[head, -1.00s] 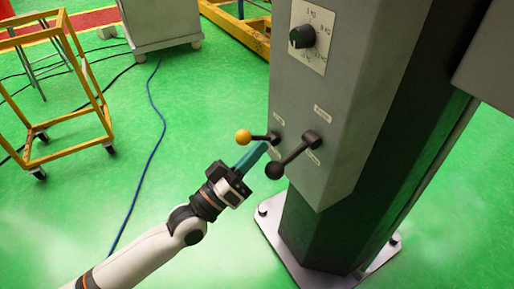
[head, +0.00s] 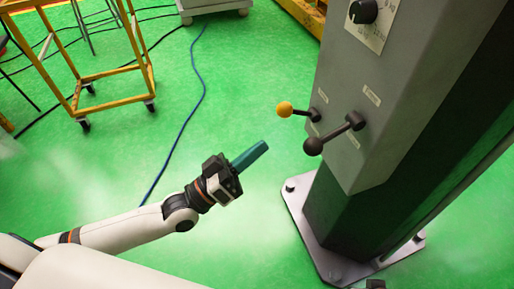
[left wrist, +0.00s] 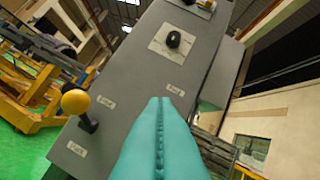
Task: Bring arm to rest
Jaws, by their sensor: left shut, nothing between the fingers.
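My left gripper (head: 262,148) is shut and empty, its teal fingers together. It points up and right over the green floor, left of the grey machine column (head: 400,90), apart from it. Two levers stick out of the column: one with a yellow knob (head: 284,109), one with a black knob (head: 313,146). Both are clear of the fingers. In the left wrist view the shut fingers (left wrist: 160,102) overlap the grey panel in the picture, and the yellow knob (left wrist: 75,102) shows at left. My right gripper is not recognisable; a small dark piece at the bottom edge is unclear.
A black dial (head: 363,11) sits high on the column. The column's base plate (head: 309,228) is bolted to the floor. A yellow cart frame (head: 110,73) stands at upper left. A blue cable (head: 180,125) lies on the green floor. The floor around the left gripper is open.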

